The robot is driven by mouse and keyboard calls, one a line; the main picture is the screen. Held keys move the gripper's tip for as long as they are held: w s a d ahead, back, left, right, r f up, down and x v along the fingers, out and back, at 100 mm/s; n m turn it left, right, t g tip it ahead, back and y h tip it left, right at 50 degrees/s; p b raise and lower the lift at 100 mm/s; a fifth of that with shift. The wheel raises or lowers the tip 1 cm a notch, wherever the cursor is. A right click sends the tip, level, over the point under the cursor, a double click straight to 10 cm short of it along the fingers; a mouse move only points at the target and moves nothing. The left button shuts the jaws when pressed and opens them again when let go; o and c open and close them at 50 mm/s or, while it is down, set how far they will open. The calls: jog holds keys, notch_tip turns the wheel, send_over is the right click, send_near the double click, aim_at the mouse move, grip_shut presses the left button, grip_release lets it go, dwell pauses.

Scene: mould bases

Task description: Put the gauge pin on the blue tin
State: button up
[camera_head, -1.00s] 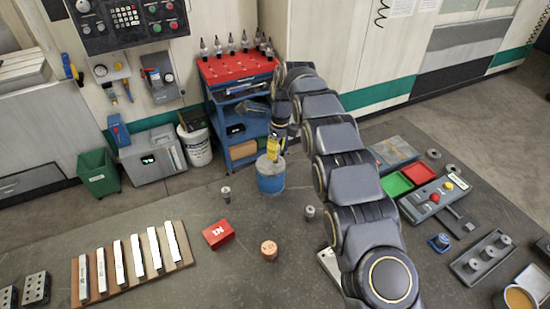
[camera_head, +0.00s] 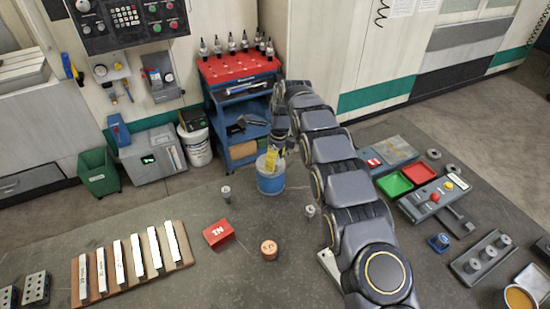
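The blue tin (camera_head: 271,182) stands upright on the grey table, near its back edge. A small yellow piece (camera_head: 270,160), which may be the gauge pin or a tag on it, shows tilted at the tin's top. I cannot tell whether it touches the tin. My gripper (camera_head: 279,148) points down just above the tin, close against the yellow piece. Its fingers are too small and dark to tell whether they are open or shut on it.
Small grey cylinders stand left (camera_head: 225,194) and right (camera_head: 310,211) of the tin. A red box (camera_head: 218,233) and a copper cylinder (camera_head: 268,250) stand in front. A board with white bars (camera_head: 131,262) is at left. Green (camera_head: 394,184) and red trays (camera_head: 421,173) are at right.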

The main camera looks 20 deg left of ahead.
jog(key=shift+r, duration=0.1)
notch_tip(320, 180, up, 12)
jog(key=d, duration=0.1)
jog(key=shift+d, duration=0.15)
dwell(0.4)
jog(key=shift+s, duration=0.1)
jog(key=s+d+r+n+h, duration=0.1)
jog(key=s+d+r+n, duration=0.35)
jog(key=s+d, duration=0.35)
jog(key=s+d+r+n, duration=0.4)
jog(key=s+d+r, duration=0.2)
jog(key=d, duration=0.5)
jog(key=s+d+f+n, duration=0.1)
jog(key=s+d+n, duration=0.2)
jog(key=s, duration=0.5)
jog(key=s+d+f+n+g, duration=0.1)
jog(key=s+d+f+n, duration=0.1)
jog(key=s, duration=0.7)
jog(key=s+d+f+n, duration=0.1)
jog(key=s+d+n, duration=0.3)
jog(key=s, duration=0.4)
jog(key=shift+s+f+n+g, duration=0.3)
jog(key=shift+s+n+g, duration=0.1)
jog(key=shift+n, duration=0.35)
